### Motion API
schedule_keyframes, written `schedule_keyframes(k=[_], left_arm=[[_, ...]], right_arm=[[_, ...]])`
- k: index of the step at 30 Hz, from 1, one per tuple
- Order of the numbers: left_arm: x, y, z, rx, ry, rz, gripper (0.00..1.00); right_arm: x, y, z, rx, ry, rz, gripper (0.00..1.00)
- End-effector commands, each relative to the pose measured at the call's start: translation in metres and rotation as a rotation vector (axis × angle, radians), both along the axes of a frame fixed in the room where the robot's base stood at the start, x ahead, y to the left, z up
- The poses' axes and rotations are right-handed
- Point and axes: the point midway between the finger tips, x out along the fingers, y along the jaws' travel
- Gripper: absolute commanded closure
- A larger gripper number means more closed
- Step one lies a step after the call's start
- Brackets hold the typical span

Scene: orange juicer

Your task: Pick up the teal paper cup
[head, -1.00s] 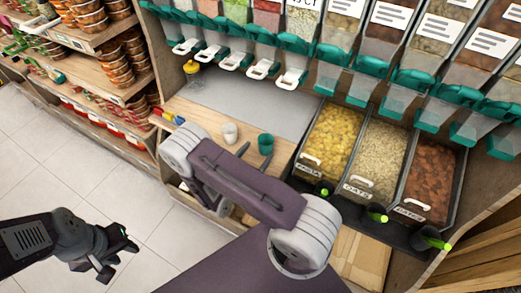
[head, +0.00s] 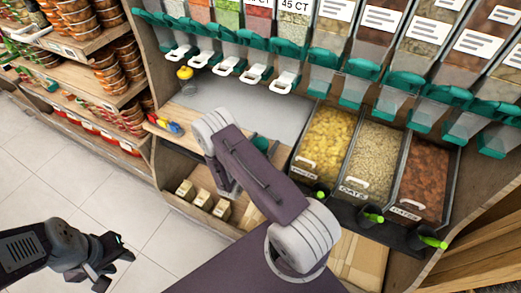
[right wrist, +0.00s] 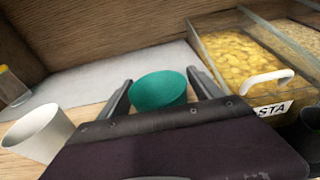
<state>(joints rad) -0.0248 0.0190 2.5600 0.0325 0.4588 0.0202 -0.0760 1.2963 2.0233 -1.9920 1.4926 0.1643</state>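The teal paper cup (right wrist: 160,92) stands on the wooden counter in the right wrist view. In the head view only part of the teal cup (head: 261,143) shows beside my right arm. My right gripper (right wrist: 160,82) is open, with one finger on each side of the cup. I cannot tell whether either finger touches it. In the head view my right arm hides this gripper. My left gripper (head: 112,262) is far from the cup, over the floor at the lower left, and I cannot tell how far its fingers are apart.
A white cup (right wrist: 38,132) stands left of the teal cup. A pasta bin (right wrist: 245,55) is close on the right. A yellow-lidded container (head: 185,77) stands at the back left. Dispensers (head: 285,65) hang above the counter. Small boxes (head: 203,199) sit on the shelf below.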

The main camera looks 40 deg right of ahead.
Motion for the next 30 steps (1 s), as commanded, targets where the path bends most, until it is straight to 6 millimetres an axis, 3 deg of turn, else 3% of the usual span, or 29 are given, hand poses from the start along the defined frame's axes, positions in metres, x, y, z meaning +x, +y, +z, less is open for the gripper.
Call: schedule_keyframes(k=[1,6,16,23,30], left_arm=[[0.0,0.0,0.0,0.0,0.0,0.0,0.64],[0.0,0.0,0.0,0.0,0.0,0.0,0.64],[0.0,0.0,0.002,0.0,0.0,0.0,0.64],[0.0,0.0,0.009,0.0,0.0,0.0,0.64],[0.0,0.0,0.015,0.0,0.0,0.0,0.64]], right_arm=[[0.0,0.0,0.0,0.0,0.0,0.0,0.41],[0.0,0.0,0.0,0.001,0.0,0.0,0.84],[0.0,0.0,0.006,0.001,0.0,0.0,0.85],[0.0,0.0,0.042,0.0,-0.002,0.0,0.85],[-0.052,-0.017,0.073,0.0,0.006,-0.003,0.85]])
